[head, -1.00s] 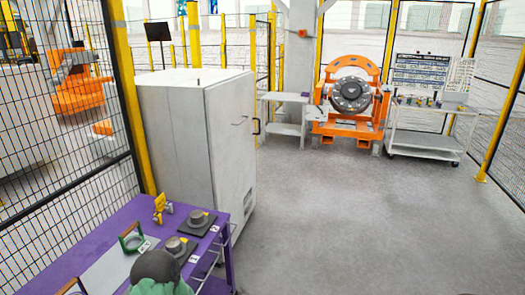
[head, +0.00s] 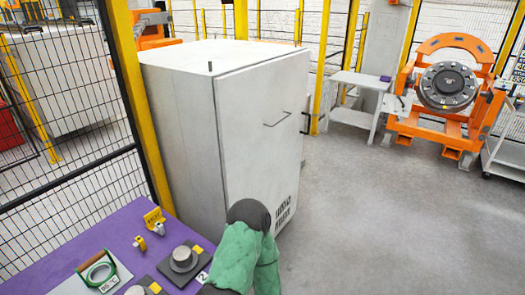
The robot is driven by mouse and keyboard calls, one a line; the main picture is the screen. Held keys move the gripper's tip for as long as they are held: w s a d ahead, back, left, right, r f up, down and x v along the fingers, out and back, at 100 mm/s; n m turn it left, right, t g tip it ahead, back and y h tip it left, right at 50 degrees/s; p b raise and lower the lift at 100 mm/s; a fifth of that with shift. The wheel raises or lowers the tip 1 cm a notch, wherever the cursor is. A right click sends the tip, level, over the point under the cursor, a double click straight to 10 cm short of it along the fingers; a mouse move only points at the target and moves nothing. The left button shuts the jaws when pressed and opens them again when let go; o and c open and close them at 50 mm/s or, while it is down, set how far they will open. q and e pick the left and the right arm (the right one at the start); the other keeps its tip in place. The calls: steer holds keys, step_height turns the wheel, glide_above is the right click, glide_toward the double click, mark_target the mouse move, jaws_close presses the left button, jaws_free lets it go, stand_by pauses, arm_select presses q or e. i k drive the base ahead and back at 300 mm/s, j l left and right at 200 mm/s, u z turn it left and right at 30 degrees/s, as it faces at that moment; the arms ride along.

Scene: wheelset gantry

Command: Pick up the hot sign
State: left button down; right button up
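A small yellow sign (head: 153,217) with dark lettering stands upright near the back edge of the purple table (head: 108,230); its lettering is too small to read surely, but it looks like the hot sign. A green-covered arm link of mine, with a dark rounded joint, rises from the bottom middle, to the right of the sign and apart from it. Neither gripper's fingers show in the head view.
Small yellow pieces (head: 140,243) lie by the sign. A tall white cabinet (head: 225,130) stands behind; an orange wheel stand (head: 440,100) is far right. The floor between is clear.

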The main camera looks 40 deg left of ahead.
mark_target(152, 218)
steer(key=i+u, duration=0.15)
steer(key=i, duration=0.35)
steer(key=i+u, duration=0.2)
steer(key=i, duration=0.3)
steer(key=i+l+u, duration=0.15)
steer(key=i, duration=0.35)
steer(key=i+l+u, duration=0.15)
steer(key=i, duration=0.35)
steer(key=i+u, duration=0.1)
steer(key=u, duration=0.4)
steer(key=i+u, duration=0.15)
steer(key=u, duration=0.35)
steer(key=l+u, duration=0.15)
steer(key=u, duration=0.3)
steer(key=i+l+u, duration=0.15)
steer(key=u, duration=0.35)
